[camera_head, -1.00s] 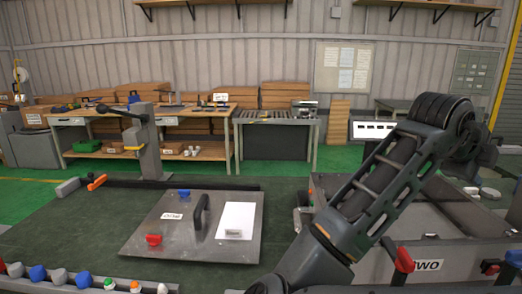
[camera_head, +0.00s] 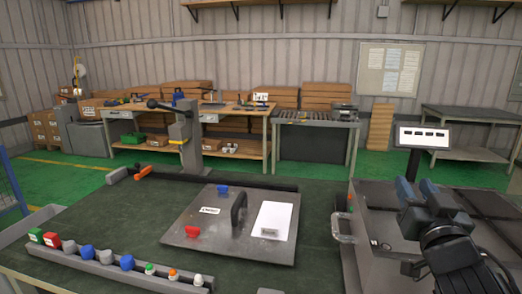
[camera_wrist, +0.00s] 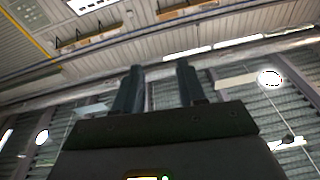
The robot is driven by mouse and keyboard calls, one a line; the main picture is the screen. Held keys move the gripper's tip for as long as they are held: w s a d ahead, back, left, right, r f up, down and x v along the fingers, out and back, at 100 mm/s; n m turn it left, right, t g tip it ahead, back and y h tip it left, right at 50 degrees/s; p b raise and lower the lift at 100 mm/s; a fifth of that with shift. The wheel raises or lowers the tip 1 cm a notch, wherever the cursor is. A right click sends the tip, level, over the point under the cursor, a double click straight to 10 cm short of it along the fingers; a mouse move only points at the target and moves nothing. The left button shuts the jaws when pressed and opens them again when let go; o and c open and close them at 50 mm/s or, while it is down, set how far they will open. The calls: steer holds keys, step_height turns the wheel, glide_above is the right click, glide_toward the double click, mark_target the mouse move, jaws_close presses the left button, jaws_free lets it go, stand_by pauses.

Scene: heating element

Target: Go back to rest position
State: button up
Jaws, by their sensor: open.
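My gripper (camera_head: 418,190) is at the right of the head view, above the grey metal box-like station (camera_head: 375,235), with its two fingers apart and pointing up. In the wrist view my gripper (camera_wrist: 158,85) shows two dark fingers spread apart with nothing between them. Behind them that view shows only the upper wall, ceiling and lamps. Part of my arm hides the right side of the station.
A grey plate (camera_head: 185,233) with a black handle and red and blue clamps lies on the dark green table (camera_head: 130,210). A rail (camera_head: 110,268) with coloured knobs runs along the front left. A small white display (camera_head: 424,137) stands behind my gripper.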

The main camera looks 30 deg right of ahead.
steer(key=s+a+f+n+t+y, duration=0.2)
steer(key=a+f+n+y, duration=0.4)
steer(key=a+f, duration=0.25)
steer(key=s+a+f+n+g+y, duration=0.1)
steer(key=s+a+f+y, duration=0.3)
steer(key=s+a, duration=0.6)
steer(key=s+a+f+n+y, duration=0.2)
steer(key=s+a+f+y, duration=0.2)
steer(key=s+a, duration=0.6)
steer(key=shift+s+n+g, duration=0.3)
steer(key=shift+g, duration=0.1)
